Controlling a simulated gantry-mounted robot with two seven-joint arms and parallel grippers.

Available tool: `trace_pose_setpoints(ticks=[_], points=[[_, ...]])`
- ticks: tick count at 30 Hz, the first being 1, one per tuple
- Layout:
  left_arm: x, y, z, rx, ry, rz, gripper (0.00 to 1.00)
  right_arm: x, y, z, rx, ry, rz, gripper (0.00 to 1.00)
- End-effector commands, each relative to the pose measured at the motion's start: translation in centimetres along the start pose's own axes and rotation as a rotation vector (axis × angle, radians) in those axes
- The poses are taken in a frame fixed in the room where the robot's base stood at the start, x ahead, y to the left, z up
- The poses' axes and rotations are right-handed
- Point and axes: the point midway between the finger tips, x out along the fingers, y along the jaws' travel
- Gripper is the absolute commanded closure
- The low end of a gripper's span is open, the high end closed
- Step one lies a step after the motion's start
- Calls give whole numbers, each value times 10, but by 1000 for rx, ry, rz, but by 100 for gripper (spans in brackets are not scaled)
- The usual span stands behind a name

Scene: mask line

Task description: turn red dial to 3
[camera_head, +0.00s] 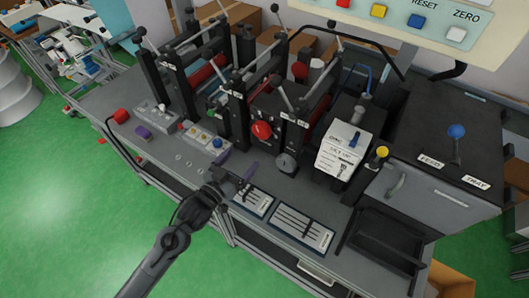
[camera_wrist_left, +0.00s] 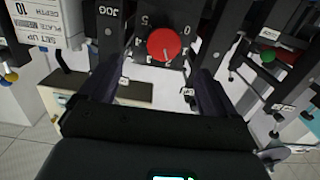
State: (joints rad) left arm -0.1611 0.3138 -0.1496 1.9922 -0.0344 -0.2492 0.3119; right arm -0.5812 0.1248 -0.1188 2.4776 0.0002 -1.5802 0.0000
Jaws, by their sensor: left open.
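The red dial (camera_head: 262,130) is a round knob on the front of a dark machine block in the middle of the bench. In the left wrist view the red dial (camera_wrist_left: 165,44) sits on a black plate with white numbers around it. The wrist picture is upside down, and I cannot read for certain which number the dial points at. My left gripper (camera_head: 240,172) is in front of and below the dial, apart from it. Its two dark fingers (camera_wrist_left: 152,88) are spread with nothing between them, and the dial lies beyond their tips. My right gripper is not in view.
A dark grey knob (camera_head: 286,162) sits just right of the dial. A white set-up card (camera_head: 343,150) stands further right. Flat label plates (camera_head: 303,227) lie along the bench front. A button box (camera_head: 203,138) and red button (camera_head: 121,116) are to the left. Uprights and levers crowd behind.

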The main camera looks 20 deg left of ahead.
Motion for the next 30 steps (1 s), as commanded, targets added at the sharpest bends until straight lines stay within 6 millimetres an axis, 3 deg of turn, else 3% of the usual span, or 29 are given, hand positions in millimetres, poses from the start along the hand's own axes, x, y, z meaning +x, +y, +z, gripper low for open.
trace_pose_setpoints(ticks=[1,6,14,24,30], points=[[5,-3,8,11,16,1,9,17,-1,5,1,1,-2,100],[14,-5,4,23,45,2,9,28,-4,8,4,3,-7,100],[37,-6,-2,24,53,1,9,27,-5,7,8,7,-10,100],[91,-5,-4,23,51,2,9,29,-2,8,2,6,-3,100],[113,-5,-4,23,50,1,9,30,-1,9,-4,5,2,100]])
